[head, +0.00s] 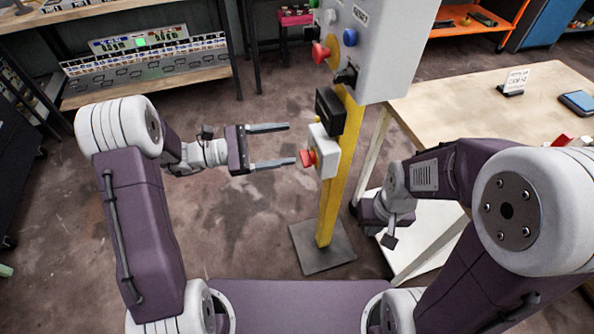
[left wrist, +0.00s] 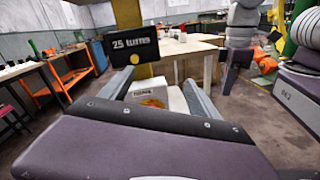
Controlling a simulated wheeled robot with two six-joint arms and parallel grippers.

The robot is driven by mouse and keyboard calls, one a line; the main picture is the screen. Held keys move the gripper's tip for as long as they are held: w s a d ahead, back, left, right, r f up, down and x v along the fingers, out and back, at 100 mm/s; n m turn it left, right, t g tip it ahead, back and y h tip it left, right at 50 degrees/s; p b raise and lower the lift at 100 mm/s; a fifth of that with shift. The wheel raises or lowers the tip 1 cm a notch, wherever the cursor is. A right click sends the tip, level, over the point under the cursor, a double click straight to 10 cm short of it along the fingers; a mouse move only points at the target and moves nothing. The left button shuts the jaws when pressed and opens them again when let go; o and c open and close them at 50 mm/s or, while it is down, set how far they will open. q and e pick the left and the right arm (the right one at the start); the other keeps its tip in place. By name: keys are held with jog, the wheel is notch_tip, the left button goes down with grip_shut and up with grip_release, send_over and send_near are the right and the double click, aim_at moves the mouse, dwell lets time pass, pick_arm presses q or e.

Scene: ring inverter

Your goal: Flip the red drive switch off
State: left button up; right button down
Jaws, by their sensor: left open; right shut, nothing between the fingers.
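A white box (head: 324,150) with a red knob (head: 307,158) on its left side is mounted on a yellow post (head: 340,185). A grey control box (head: 385,45) above it carries another red knob (head: 320,53), a blue button (head: 349,37) and a black knob (head: 346,76). I cannot tell which red control is the drive switch. My left gripper (head: 291,144) is open, its fingertips just left of the white box. In the left wrist view the white box (left wrist: 176,96) shows between the fingers, partly hidden. My right gripper (head: 389,241) is shut and empty, right of the post.
A black label box (head: 330,110) is on the post above the white box, close to the upper left finger. A wooden table (head: 450,105) with a small sign (head: 514,81) stands at the right. A shelf (head: 150,85) stands at the back left. The floor left of the post is clear.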

aim_at(302, 159)
pick_arm(q)
jog(key=w+a+f+n+t+b, duration=0.2)
jog(key=a+f+n+b, duration=0.15)
jog(key=f, duration=0.75)
jog(key=shift+m, duration=0.45)
jog(key=b+x, duration=0.2)
jog(key=x, duration=0.6)
jog(key=shift+s+f, duration=0.15)
jog(key=shift+d, duration=0.3)
pick_arm(e)
notch_tip(302, 159, down, 9)
jog(key=shift+w, duration=0.15)
pick_arm(q)
jog(key=shift+c, duration=0.3)
pick_arm(e)
jog(key=shift+r, duration=0.1)
